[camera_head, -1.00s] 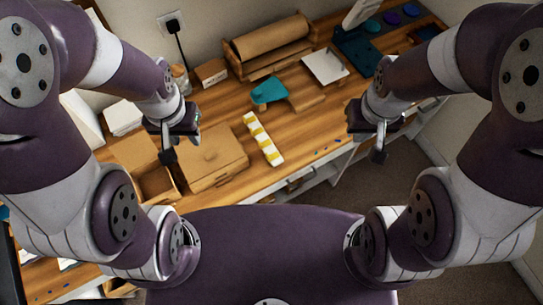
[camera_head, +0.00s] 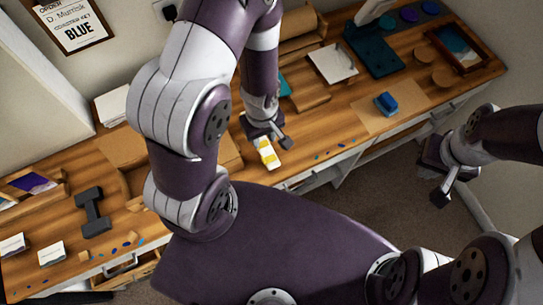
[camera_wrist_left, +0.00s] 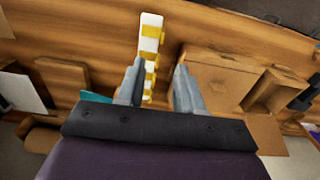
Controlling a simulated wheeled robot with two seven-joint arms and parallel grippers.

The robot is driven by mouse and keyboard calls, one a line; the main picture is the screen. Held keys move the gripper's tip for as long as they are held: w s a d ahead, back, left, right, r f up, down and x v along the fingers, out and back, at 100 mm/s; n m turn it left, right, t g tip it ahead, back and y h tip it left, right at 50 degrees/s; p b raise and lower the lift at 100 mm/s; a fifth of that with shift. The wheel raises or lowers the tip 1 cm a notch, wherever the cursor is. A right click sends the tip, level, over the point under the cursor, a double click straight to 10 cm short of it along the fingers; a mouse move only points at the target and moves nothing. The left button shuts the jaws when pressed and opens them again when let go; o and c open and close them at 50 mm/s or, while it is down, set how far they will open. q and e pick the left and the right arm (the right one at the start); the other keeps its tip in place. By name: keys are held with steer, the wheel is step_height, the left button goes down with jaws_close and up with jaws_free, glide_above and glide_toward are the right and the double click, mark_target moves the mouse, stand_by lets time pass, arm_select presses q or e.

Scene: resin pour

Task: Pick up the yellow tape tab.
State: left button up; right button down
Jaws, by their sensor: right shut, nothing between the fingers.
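A white strip with several yellow tape tabs (camera_head: 268,157) lies on the wooden table, partly hidden by my left gripper in the head view. In the left wrist view the strip's white end (camera_wrist_left: 151,20) and its nearest yellow tab (camera_wrist_left: 151,43) show beyond the fingers, and more tabs show between them. My left gripper (camera_head: 270,137) is open and hangs over the strip, with its fingers (camera_wrist_left: 157,75) apart and nothing seen held. My right gripper (camera_head: 443,190) is shut and empty, off the front edge of the table at the right.
A cardboard box (camera_wrist_left: 220,77) lies close beside the strip. A blue block (camera_head: 386,103) sits on a brown sheet (camera_head: 405,118) to the right. A dark dumbbell-shaped object (camera_head: 92,212) lies at the left. Bare wood (camera_head: 305,125) shows right of my left gripper.

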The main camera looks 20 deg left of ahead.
arm_select(q)
steer(key=b, duration=0.4)
glide_above(263, 158)
step_height(263, 158, down, 6)
steer(key=shift+w+d+f, duration=0.1)
steer(key=shift+f, duration=0.05)
step_height(263, 158, down, 6)
steer(key=shift+b, duration=0.9)
jaws_close()
